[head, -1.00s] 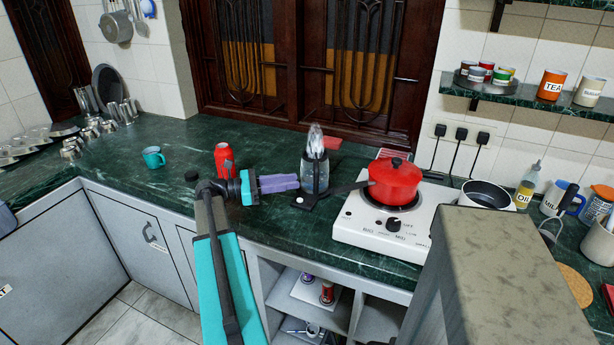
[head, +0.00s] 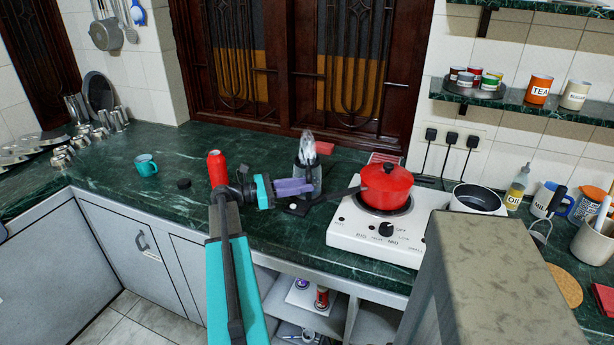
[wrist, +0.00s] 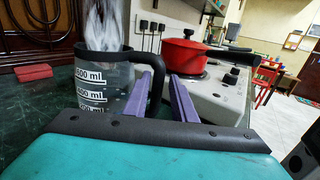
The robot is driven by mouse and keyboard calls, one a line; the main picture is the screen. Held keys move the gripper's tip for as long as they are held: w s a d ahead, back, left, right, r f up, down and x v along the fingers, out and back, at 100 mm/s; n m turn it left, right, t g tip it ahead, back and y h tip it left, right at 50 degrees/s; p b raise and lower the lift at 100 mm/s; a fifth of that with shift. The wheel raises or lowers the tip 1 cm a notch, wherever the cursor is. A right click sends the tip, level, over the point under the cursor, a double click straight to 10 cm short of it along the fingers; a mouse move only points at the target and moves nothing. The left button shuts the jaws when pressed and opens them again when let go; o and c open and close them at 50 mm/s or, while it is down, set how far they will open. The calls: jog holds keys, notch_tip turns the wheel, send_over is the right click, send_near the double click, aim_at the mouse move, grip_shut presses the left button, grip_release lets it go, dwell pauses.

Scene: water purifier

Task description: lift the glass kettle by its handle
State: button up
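The glass kettle (head: 311,172) stands on a black base on the counter, with whitish streaks above its open top. In the wrist view the kettle (wrist: 108,75) shows ml marks and a black rim. Its black handle (wrist: 157,75) curves down on the right side of the glass. My gripper (head: 308,188) reaches the kettle from the left in the head view. In the wrist view its two purple fingers (wrist: 162,80) are apart, with the handle showing in the gap between them. I cannot tell whether either finger touches the handle.
A red pot (head: 387,188) sits on the white stove (head: 375,237), its handle pointing at the kettle. A red can (head: 217,168), black lid (head: 183,184) and teal mug (head: 146,165) are on the left counter. A red block (wrist: 34,72) lies behind the kettle.

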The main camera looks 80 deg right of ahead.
jog(key=shift+x, duration=0.75)
jog(key=p+x, duration=0.1)
jog(key=x, duration=0.4)
jog(key=shift+d+f, duration=0.15)
grip_shut()
